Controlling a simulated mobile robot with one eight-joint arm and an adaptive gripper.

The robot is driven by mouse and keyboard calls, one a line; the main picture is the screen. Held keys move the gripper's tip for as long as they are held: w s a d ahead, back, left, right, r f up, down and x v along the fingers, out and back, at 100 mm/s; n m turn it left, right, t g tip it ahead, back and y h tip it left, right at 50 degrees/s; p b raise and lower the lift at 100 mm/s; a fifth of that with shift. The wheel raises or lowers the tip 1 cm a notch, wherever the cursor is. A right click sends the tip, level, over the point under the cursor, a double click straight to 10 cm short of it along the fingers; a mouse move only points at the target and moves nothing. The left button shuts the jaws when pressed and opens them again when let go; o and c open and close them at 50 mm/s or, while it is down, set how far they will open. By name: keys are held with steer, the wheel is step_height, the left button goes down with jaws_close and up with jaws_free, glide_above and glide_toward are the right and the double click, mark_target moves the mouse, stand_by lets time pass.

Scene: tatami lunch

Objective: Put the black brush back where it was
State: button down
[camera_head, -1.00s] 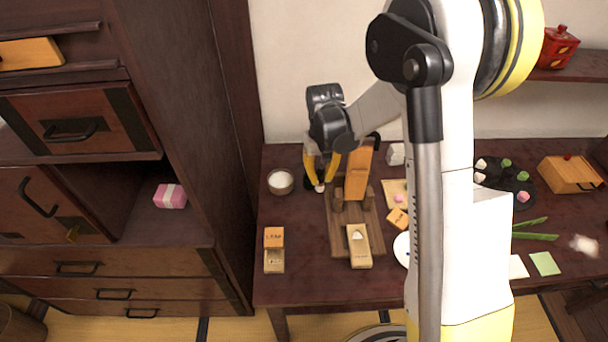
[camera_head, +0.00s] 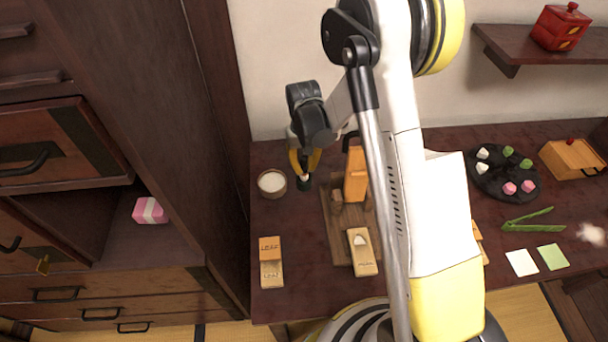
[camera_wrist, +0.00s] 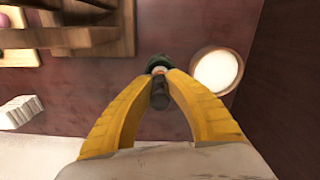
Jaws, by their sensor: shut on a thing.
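The black brush (camera_wrist: 160,62), a small dark thing with a greenish-black round end and a pale ring, is between my yellow fingertips in the wrist view. In the head view the brush (camera_head: 304,184) is a small dark shape under the fingers. My gripper (camera_head: 303,172) is shut on it, pointing down over the back left of the dark table. In the wrist view my gripper (camera_wrist: 160,82) partly covers its shaft. I cannot tell whether the brush touches the table.
A round bowl with white content (camera_head: 272,183) stands just left of my gripper. A wooden board (camera_head: 338,232) with an upright orange wooden piece (camera_head: 356,175) stands to the right. A small wooden box (camera_head: 271,262) is in front. A tall dark cabinet (camera_head: 210,150) is left of the table.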

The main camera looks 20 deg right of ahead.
mark_target(304, 173)
steer(key=shift+f+b, duration=0.4)
steer(key=shift+f, duration=0.9)
steer(key=shift+f, duration=0.2)
steer(key=c, duration=1.4)
jaws_free()
